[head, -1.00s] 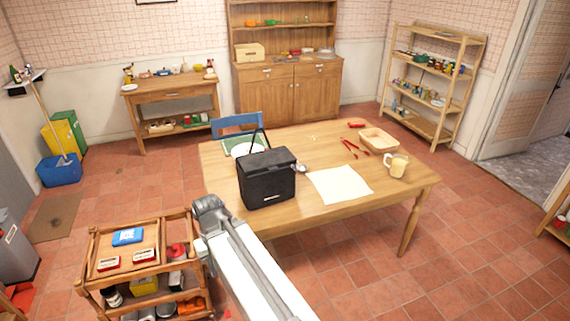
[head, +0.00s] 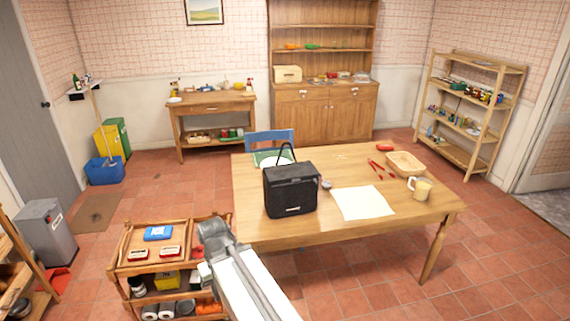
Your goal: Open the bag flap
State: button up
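A black bag (head: 291,191) stands upright on the wooden table (head: 335,232), near its left end. Its dark top looks closed, and a thin handle loop rises behind it. My gripper (head: 212,232) is at the end of my pale arm, left of the table's front left corner and lower than the bag in the picture. It is apart from the bag. Its fingers are too small and turned away to show whether they are open or shut.
A white sheet (head: 362,203), a mug (head: 420,189), a basket (head: 405,164) and red tools (head: 381,169) lie right of the bag. A blue chair (head: 270,142) stands behind the table. A wooden cart (head: 125,254) stands close left of my gripper. Tiled floor is open at right.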

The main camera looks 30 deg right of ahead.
aim_at(294, 172)
jog(key=u, duration=0.1)
jog(key=i, duration=1)
jog(key=z, duration=0.05)
